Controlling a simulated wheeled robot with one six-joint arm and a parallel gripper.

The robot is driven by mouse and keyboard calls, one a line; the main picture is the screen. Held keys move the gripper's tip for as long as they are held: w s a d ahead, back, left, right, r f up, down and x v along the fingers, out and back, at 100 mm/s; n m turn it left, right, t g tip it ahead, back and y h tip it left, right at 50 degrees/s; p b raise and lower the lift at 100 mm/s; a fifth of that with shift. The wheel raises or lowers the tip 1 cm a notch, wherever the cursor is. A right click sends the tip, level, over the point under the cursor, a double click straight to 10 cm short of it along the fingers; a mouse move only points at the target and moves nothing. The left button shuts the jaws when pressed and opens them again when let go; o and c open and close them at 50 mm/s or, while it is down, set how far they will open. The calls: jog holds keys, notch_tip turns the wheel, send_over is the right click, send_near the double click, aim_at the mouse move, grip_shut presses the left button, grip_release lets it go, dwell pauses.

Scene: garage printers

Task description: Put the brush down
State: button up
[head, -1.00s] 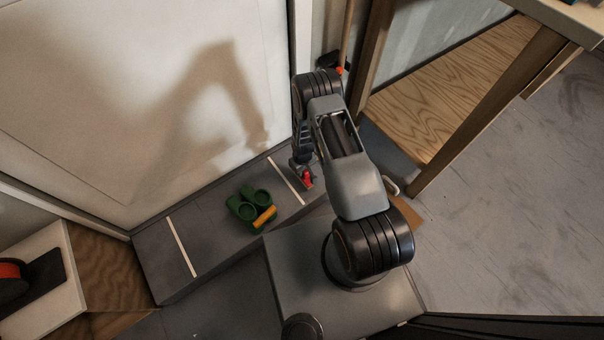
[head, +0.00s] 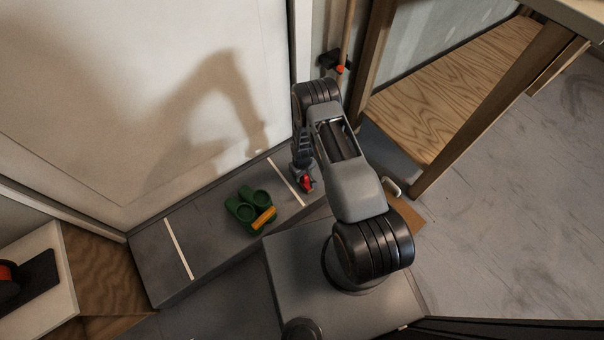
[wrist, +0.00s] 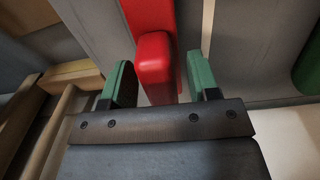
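The brush (head: 306,183) shows as a small red shape at the right end of the low grey ledge in the head view. In the wrist view its red, rounded body (wrist: 155,66) lies between the two green fingertips of my gripper (wrist: 162,80). The fingers stand apart, with a gap visible between the red body and the right finger, so the gripper looks open around it. In the head view my gripper (head: 303,172) points down at the ledge. The brush's bristles and its exact contact with the ledge are hidden.
The grey ledge (head: 207,236) carries two white lines and a green double-ring holder (head: 245,214) with an orange part. A white panel (head: 130,100) rises behind. A wooden-legged table (head: 470,115) stands right. The ledge is clear left of the holder.

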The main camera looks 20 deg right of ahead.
notch_tip(320, 180, up, 37)
jog(key=s+m+t+p, duration=0.1)
jog(key=m+p, duration=0.1)
jog(key=p, duration=0.3)
jog(key=s+r+m+t, duration=0.1)
jog(key=s+r, duration=1.4)
jog(key=shift+s+m+t, duration=0.3)
jog(key=shift+t, duration=0.1)
jog(key=shift+a, duration=0.1)
